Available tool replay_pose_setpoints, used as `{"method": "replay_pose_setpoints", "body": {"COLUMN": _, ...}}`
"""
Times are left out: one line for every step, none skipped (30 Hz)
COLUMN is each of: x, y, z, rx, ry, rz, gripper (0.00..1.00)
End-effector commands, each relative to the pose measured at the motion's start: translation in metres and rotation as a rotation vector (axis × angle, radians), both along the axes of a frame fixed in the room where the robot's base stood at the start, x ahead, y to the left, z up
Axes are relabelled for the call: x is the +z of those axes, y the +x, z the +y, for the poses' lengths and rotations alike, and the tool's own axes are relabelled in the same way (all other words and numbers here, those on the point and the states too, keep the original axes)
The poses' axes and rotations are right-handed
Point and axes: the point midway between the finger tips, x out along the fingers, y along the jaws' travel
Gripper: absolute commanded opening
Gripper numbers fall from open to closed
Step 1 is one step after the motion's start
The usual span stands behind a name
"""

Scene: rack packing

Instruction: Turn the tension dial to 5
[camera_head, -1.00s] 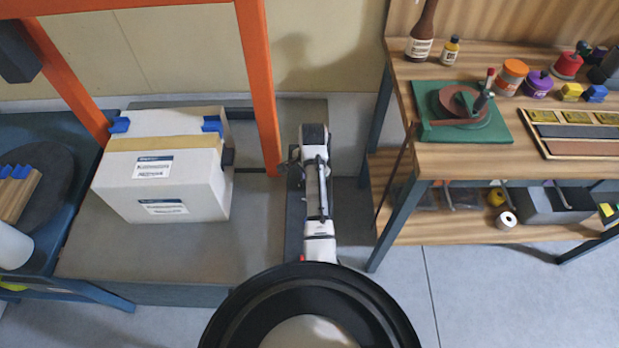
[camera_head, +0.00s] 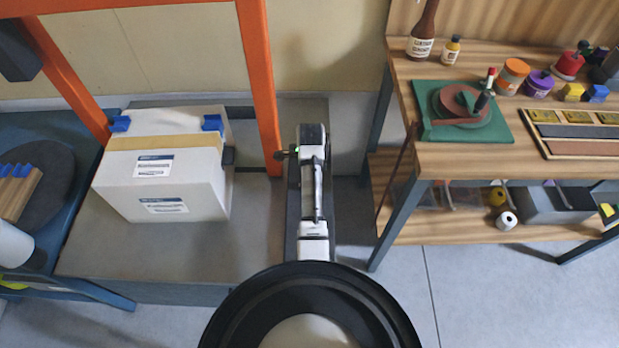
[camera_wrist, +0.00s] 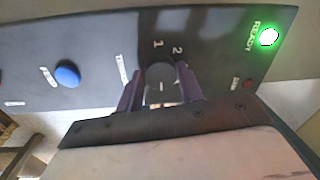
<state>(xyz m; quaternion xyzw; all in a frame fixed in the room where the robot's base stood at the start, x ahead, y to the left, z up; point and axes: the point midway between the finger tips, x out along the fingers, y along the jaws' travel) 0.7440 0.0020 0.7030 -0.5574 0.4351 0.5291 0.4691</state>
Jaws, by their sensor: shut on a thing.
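In the wrist view, a round grey tension dial (camera_wrist: 161,74) sits on a dark control panel (camera_wrist: 205,55). The numerals 1 and 2 show beyond its far edge; other numerals, including 5, are hidden or out of frame. A small pale mark shows on the dial, but I cannot tell its setting. My gripper (camera_wrist: 160,88) has its two purple fingers on either side of the dial, shut on it. In the head view my arm reaches forward beside the orange post, and the dial cannot be made out there.
A white carton (camera_head: 160,180) lies left of the orange post (camera_head: 260,90). A wooden workbench (camera_head: 460,155) stands right. Grey floor shows between them.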

Motion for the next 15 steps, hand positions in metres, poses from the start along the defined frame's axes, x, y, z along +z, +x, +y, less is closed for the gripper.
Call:
{"method": "replay_pose_setpoints", "body": {"x": 0.001, "y": 0.0007, "z": -0.0014, "rx": -0.005, "ry": -0.001, "rz": -0.002, "gripper": 0.14}}
{"method": "replay_pose_setpoints", "body": {"x": 0.001, "y": 0.0006, "z": -0.0014, "rx": -0.006, "ry": -0.001, "rz": -0.002, "gripper": 0.14}}
{"method": "replay_pose_setpoints", "body": {"x": 0.001, "y": 0.0007, "z": -0.0014, "rx": -0.006, "ry": -0.001, "rz": -0.002, "gripper": 0.14}}
{"method": "replay_pose_setpoints", "body": {"x": 0.0011, "y": 0.0007, "z": -0.0015, "rx": -0.006, "ry": -0.001, "rz": -0.002, "gripper": 0.14}}
{"method": "replay_pose_setpoints", "body": {"x": 0.0011, "y": 0.0007, "z": -0.0015, "rx": -0.005, "ry": -0.001, "rz": -0.002, "gripper": 0.14}}
{"method": "replay_pose_setpoints", "body": {"x": 0.0011, "y": 0.0007, "z": -0.0015, "rx": -0.005, "ry": -0.001, "rz": -0.002, "gripper": 0.14}}
{"method": "replay_pose_setpoints", "body": {"x": 0.0011, "y": 0.0007, "z": -0.0015, "rx": -0.005, "ry": -0.001, "rz": -0.002, "gripper": 0.14}}
{"method": "replay_pose_setpoints", "body": {"x": 0.0011, "y": 0.0007, "z": -0.0015, "rx": -0.005, "ry": -0.001, "rz": -0.002, "gripper": 0.14}}
{"method": "replay_pose_setpoints", "body": {"x": 0.0011, "y": 0.0007, "z": -0.0016, "rx": -0.005, "ry": -0.001, "rz": -0.002, "gripper": 0.14}}
{"method": "replay_pose_setpoints", "body": {"x": 0.0012, "y": 0.0008, "z": -0.0016, "rx": -0.005, "ry": -0.001, "rz": -0.002, "gripper": 0.41}}
{"method": "replay_pose_setpoints", "body": {"x": 0.0012, "y": 0.0007, "z": -0.0016, "rx": -0.005, "ry": -0.001, "rz": -0.002, "gripper": 0.44}}
{"method": "replay_pose_setpoints", "body": {"x": 0.0011, "y": 0.0007, "z": -0.0015, "rx": -0.005, "ry": -0.001, "rz": -0.002, "gripper": 0.5}}
{"method": "replay_pose_setpoints", "body": {"x": 0.001, "y": 0.0007, "z": -0.0013, "rx": -0.004, "ry": 0.0, "rz": -0.002, "gripper": 0.54}}
{"method": "replay_pose_setpoints", "body": {"x": 0.0009, "y": 0.0006, "z": -0.0012, "rx": -0.004, "ry": 0.0, "rz": -0.002, "gripper": 0.58}}
{"method": "replay_pose_setpoints", "body": {"x": 0.0008, "y": 0.0005, "z": -0.001, "rx": -0.003, "ry": 0.0, "rz": -0.002, "gripper": 0.58}}
